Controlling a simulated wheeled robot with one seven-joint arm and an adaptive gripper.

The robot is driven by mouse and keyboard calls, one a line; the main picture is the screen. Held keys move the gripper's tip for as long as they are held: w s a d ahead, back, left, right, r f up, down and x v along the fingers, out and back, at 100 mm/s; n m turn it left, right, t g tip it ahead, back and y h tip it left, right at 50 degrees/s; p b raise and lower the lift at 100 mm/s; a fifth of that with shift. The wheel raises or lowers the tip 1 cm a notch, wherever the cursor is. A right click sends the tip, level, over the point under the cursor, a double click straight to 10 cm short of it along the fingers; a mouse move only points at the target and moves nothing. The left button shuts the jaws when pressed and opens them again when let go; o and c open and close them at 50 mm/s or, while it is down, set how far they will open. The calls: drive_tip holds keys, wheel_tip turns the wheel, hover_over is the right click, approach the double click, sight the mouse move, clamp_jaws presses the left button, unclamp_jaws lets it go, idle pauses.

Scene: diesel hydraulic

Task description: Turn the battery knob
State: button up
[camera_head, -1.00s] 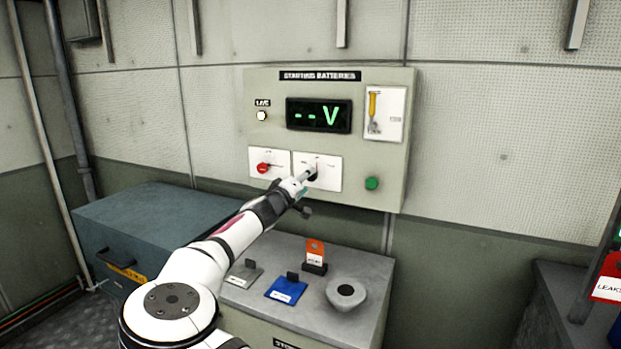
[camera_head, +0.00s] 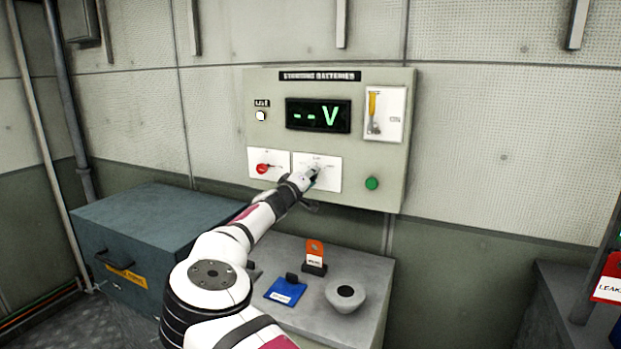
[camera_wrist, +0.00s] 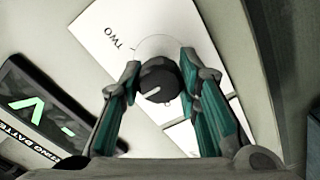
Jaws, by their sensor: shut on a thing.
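The battery knob (camera_wrist: 158,80) is round and dark with a white pointer line. It sits on a white plate (camera_head: 330,184) low on the starting batteries panel (camera_head: 222,100). In the wrist view the word TWO is printed on that plate, beside the knob. My gripper (camera_wrist: 160,72) is shut on the knob, with one green-padded finger on each side. In the head view my gripper (camera_head: 311,176) reaches the plate from the lower left and hides most of the knob.
A red knob (camera_head: 263,168) is on the plate to the left. A green button (camera_head: 372,183) is to the right, and the display (camera_head: 318,115) above reads "-- V". A grey cabinet (camera_head: 375,270) below carries a blue tag (camera_head: 286,290), an orange tag and a grey round-topped control.

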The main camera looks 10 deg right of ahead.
drive_tip(key=shift+n, duration=0.4)
drive_tip(key=n+p, duration=0.1)
drive_tip(key=n, duration=0.4)
drive_tip(key=shift+n, duration=0.3)
drive_tip(key=n+p, duration=0.1)
drive_tip(key=n, duration=0.4)
drive_tip(key=shift+a+n, duration=0.1)
drive_tip(key=shift+n, duration=0.2)
drive_tip(key=shift+f, duration=0.1)
drive_tip(key=o, duration=1.2)
drive_tip(key=v, duration=1.2)
